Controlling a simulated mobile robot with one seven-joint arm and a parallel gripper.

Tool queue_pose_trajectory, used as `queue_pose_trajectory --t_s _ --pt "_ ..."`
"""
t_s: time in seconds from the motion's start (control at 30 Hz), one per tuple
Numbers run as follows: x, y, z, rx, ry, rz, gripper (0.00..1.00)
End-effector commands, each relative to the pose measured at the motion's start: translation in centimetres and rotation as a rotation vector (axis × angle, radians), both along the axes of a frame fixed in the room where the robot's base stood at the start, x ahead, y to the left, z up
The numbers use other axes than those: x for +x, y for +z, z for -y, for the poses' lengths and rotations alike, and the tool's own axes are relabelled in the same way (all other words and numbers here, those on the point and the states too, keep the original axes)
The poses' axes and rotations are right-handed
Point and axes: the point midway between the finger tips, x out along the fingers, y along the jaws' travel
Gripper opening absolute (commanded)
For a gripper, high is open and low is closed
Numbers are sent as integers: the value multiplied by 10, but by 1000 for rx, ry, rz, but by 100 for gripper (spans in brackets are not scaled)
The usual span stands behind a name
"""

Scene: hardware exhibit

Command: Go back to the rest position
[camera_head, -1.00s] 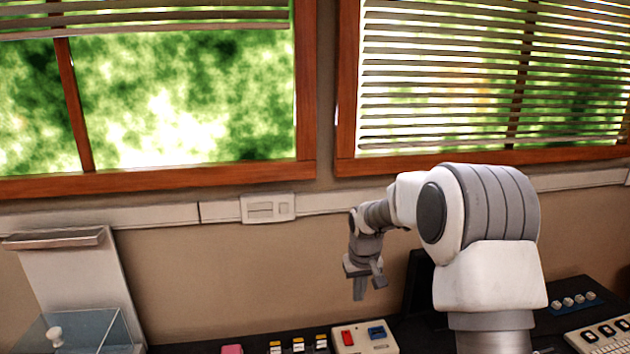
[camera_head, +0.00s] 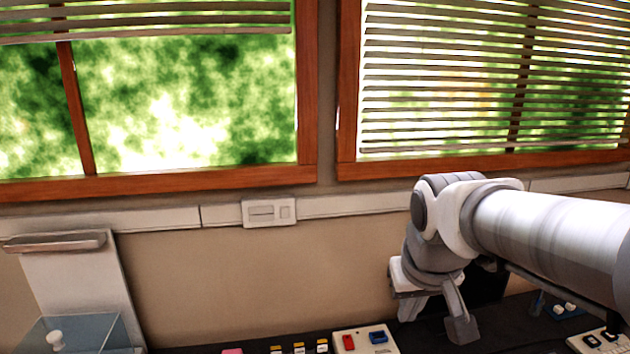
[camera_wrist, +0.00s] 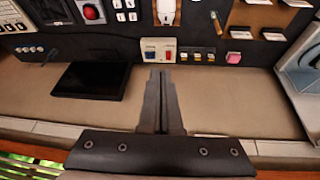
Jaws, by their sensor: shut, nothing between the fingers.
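My gripper (camera_head: 409,309) hangs low at the right of the middle in the head view, its fingers pointing down in front of the dark bench top. In the wrist view my gripper (camera_wrist: 161,78) shows two dark fingers side by side, closed together with nothing between them. The fingertips point towards the beige box with a red and a blue switch (camera_wrist: 149,43), apart from it as far as I can tell. My arm is folded, with its forearm running off to the right edge of the head view.
A dark flat panel (camera_wrist: 88,80) stands beside my fingers. A pink block (camera_wrist: 233,58) and several small switches lie on the dark bench. A glass case (camera_head: 100,328) stands at the left.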

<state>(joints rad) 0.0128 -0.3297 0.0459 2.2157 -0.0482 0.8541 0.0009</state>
Motion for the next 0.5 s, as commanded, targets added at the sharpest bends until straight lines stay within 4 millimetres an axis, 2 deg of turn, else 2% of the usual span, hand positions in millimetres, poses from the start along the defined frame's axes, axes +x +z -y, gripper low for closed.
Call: queue_pose_trajectory --t_s 0.1,0.3,0.5 --pt "-34 4 2 13 -14 29 0" --pt "-81 -1 3 40 -32 66 0" --pt "-106 -8 3 58 -40 86 0"
